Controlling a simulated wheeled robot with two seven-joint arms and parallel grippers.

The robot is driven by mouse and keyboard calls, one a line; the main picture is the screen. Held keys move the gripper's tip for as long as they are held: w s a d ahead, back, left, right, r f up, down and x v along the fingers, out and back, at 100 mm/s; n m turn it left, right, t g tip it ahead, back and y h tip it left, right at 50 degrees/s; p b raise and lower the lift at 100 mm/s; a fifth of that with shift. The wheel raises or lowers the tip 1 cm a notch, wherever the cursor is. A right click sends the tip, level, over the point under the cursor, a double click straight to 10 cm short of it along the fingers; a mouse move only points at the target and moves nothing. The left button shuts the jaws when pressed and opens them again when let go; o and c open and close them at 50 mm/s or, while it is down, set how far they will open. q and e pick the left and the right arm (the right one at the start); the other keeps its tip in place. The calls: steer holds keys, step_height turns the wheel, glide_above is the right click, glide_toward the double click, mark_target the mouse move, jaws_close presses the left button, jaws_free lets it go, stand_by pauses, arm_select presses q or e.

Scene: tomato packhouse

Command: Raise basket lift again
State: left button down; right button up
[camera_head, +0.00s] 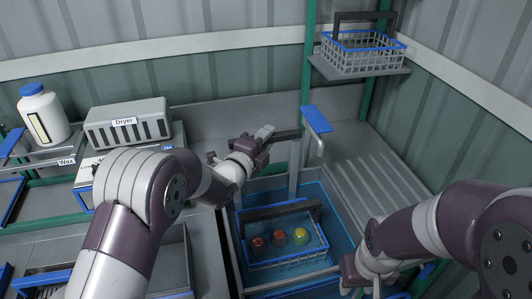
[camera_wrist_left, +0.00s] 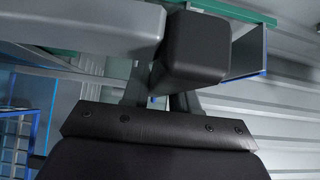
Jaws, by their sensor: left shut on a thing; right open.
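My left gripper (camera_head: 268,137) is shut on the dark handle (camera_head: 287,134) of a lever beside the green lift post (camera_head: 306,70). The handle also shows as a dark block in the left wrist view (camera_wrist_left: 197,50), in front of the gripper's fingers. A blue-rimmed basket (camera_head: 262,264) sits low in the blue wash tank (camera_head: 340,222), with two red tomatoes (camera_head: 279,236) and a yellow-green one (camera_head: 302,236) in it. Its dark handle stands above it. My right gripper (camera_head: 358,274) is open near the tank's front right corner; its fingertips are partly hard to make out.
A second, apparently empty basket (camera_head: 360,60) stands on a high shelf at the upper right. A ribbed draining board (camera_head: 375,175) lies right of the tank. A dryer box (camera_head: 127,124) and a white wax bottle (camera_head: 42,115) stand at the left.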

arm_select(q)
step_height(320, 180, up, 9)
steer(key=shift+r+p, duration=0.1)
steer(key=shift+p, duration=0.6)
steer(key=c, duration=1)
jaws_free()
steer(key=shift+o, duration=0.2)
steer(key=shift+s+a+f, duration=0.1)
steer(key=shift+f, duration=0.15)
steer(key=shift+s+a+b, duration=0.2)
steer(key=shift+s+b, duration=0.1)
steer(key=shift+s, duration=0.05)
steer(key=b+v, duration=0.2)
steer(key=v, duration=0.9)
steer(key=shift+s+a+b, duration=0.15)
steer(key=shift+s+b, duration=0.2)
steer(key=shift+r, duration=0.1)
